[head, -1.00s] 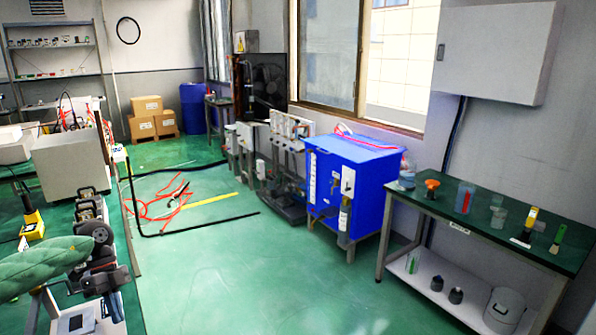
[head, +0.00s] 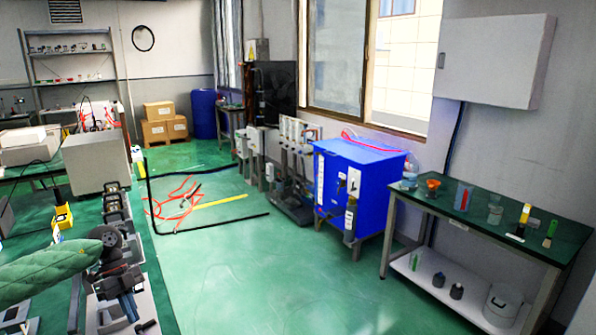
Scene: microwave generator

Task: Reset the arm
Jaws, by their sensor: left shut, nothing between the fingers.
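My left arm, in a green quilted sleeve, comes in from the left edge low in the head view. Past its dark wrist joint, my left gripper (head: 129,305) points down over the near end of the green-topped bench on the left. It is shut, and I see no object held in it. Its fingertips are small and hard to separate from the grey items behind them. My right gripper is out of the picture.
A green-topped bench with a grey box (head: 95,162) and a yellow-black tool (head: 63,216) lies on the left. A blue cabinet (head: 335,190) stands by the window. A green-topped table (head: 475,222) with containers is at the right. The middle floor (head: 235,275) is mostly clear.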

